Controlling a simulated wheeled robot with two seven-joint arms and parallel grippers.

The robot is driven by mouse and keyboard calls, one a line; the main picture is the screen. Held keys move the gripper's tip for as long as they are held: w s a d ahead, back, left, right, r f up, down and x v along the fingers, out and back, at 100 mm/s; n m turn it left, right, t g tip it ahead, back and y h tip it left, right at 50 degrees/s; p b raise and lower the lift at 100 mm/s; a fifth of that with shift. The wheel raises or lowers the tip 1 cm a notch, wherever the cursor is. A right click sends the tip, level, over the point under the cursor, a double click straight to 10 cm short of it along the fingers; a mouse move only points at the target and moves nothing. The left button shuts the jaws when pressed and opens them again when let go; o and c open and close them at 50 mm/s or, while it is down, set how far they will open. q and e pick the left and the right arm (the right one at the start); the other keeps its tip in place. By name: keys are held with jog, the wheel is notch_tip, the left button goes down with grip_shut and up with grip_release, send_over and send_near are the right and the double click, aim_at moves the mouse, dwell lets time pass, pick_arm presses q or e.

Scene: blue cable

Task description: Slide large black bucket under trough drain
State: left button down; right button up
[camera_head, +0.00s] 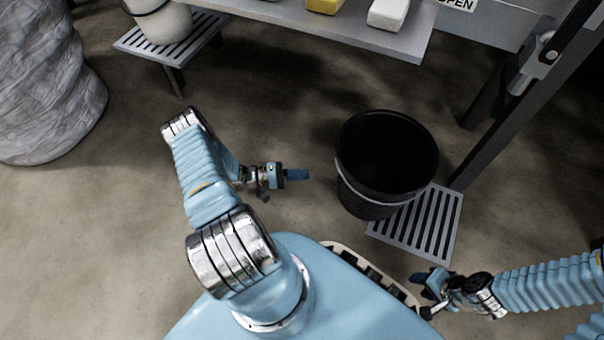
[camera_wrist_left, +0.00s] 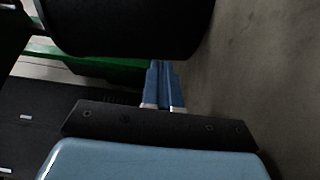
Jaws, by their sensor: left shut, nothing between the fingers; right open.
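The large black bucket (camera_head: 372,180) stands upright, partly over a slatted grey platform (camera_head: 440,222) at the right of the head view. Its dark inside looks empty. In the left wrist view the dark bucket (camera_wrist_left: 125,28) fills the upper part. My left gripper (camera_head: 305,175) is shut and empty, a short gap to the left of the bucket; its blue fingers also show in the wrist view (camera_wrist_left: 165,85). My right gripper (camera_head: 422,285) is open and empty, low at the right near my base. I cannot make out the trough drain.
A grey table or trough edge (camera_head: 395,42) with yellow and white blocks crosses the top. A white bucket (camera_head: 165,22) stands on another slatted stand (camera_head: 185,38). A grey wrapped bulk (camera_head: 45,95) is at the left. A dark post (camera_head: 500,120) rises right of the bucket. Floor between is clear.

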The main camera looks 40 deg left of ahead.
pick_arm(q)
jog(key=x, duration=0.6)
jog(key=d, duration=0.3)
jog(key=shift+d, duration=0.6)
jog(key=shift+s, duration=0.1)
